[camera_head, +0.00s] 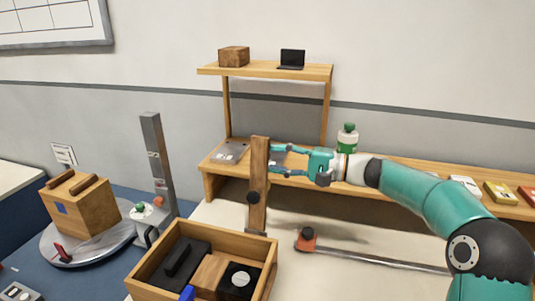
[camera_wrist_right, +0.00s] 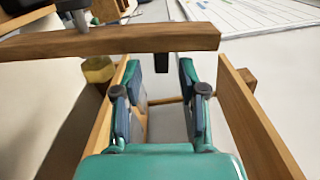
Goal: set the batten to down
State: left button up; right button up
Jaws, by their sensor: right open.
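In the right wrist view a wooden bar, seemingly the batten (camera_wrist_right: 100,41), crosses just beyond my fingertips. My right gripper (camera_head: 274,160) is open, its fingers pointing left at the batten's right edge, near its upper part. In the wrist view the gripper (camera_wrist_right: 160,68) shows a gap between its two fingers. I cannot tell whether they touch the wood. My left gripper is not in view.
A wooden tray (camera_head: 150,274) with dark items is in front. A grey post (camera_head: 157,160) and a wooden box (camera_head: 85,208) on a round plate stand left. A metal rod with an orange end (camera_head: 306,238) lies right of the batten. A shelf (camera_head: 265,70) stands behind.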

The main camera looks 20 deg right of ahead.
aim_at(265, 158)
jog(key=shift+x, duration=1.75)
grip_shut()
